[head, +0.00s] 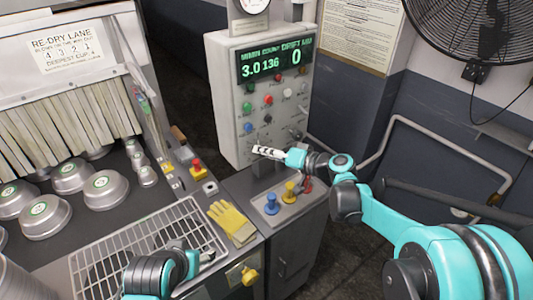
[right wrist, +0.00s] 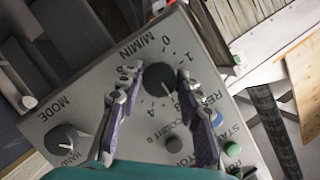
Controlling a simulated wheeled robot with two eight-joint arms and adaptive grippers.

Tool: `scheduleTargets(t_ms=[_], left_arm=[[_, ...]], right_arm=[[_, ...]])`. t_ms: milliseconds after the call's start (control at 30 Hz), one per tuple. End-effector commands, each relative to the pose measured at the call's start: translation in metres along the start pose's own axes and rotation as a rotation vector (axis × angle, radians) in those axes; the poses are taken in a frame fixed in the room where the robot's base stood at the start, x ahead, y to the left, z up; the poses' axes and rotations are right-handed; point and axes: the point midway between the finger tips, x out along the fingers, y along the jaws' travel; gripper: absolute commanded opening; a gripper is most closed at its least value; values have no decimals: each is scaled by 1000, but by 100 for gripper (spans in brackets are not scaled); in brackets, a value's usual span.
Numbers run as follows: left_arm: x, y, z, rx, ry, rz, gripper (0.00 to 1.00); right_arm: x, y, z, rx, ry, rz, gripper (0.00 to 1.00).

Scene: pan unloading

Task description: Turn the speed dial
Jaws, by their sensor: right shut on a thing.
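The speed dial (right wrist: 159,80) is a round black knob on the grey control panel (head: 231,104), with M/MIN and a number scale printed around it in the right wrist view. My right gripper (right wrist: 160,78) has a finger on each side of the knob and is shut on it; the knob's sides at the fingers are partly covered. In the head view my right gripper (head: 262,151) reaches the lower part of the panel from the right and hides the dial. The display (head: 274,62) reads 3.0, 136 and 0.
A MODE knob (right wrist: 62,139) and coloured buttons, such as a green one (right wrist: 232,149), sit close to the dial. Several metal pans (head: 104,190) stand at left. A wire rack (head: 80,262), yellow glove (head: 231,222) and red stop button (head: 196,165) are in front.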

Motion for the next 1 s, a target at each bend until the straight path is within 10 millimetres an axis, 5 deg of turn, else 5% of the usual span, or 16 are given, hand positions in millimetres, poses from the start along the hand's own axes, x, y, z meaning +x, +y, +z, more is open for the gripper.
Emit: scheduleTargets(t_ms=[267,300,400,767,1000], left_arm=[[0,0,0,0,0,0,63],[0,0,0,0,0,0,63],[0,0,0,0,0,0,63],[0,0,0,0,0,0,63],[0,0,0,0,0,0,63]], right_arm=[[0,0,0,0,0,0,6],[0,0,0,0,0,0,38],[0,0,0,0,0,0,55],[-6,0,0,0,1,1,55],[-50,1,-1,1,3,4,55]])
